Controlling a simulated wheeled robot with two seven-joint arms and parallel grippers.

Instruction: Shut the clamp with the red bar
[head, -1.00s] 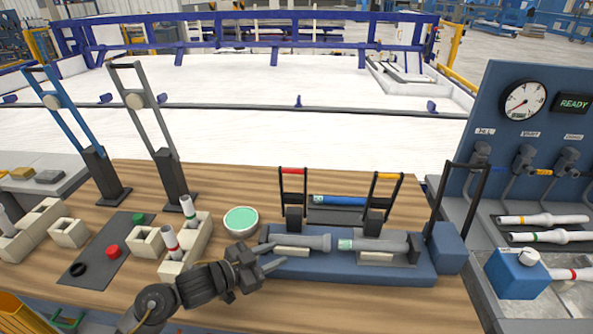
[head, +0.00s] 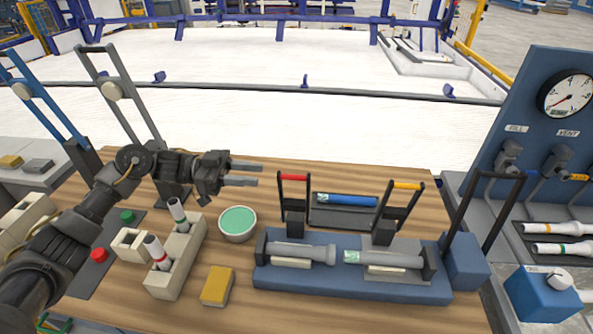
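The clamp with the red bar (head: 294,177) stands at the left of the blue fixture (head: 330,284), its handle upright. Below it a grey pipe (head: 302,250) lies in the fixture. The clamp with the yellow bar (head: 407,186) stands further right, its handle upright and leaning a little right. A second grey pipe with a green-marked end (head: 390,259) lies below that one, a gap between the pipes. My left gripper (head: 259,174) is in the air just left of the red bar, fingers apart, empty, pointing right at it without visible contact. My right gripper is out of view.
A bowl with green contents (head: 238,221) and a yellow block (head: 217,286) are left of the fixture. A blue pipe (head: 347,200) lies on a dark rack behind it. A black-handled blue unit (head: 464,262) stands at its right end. A gauge panel (head: 540,130) is at right.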

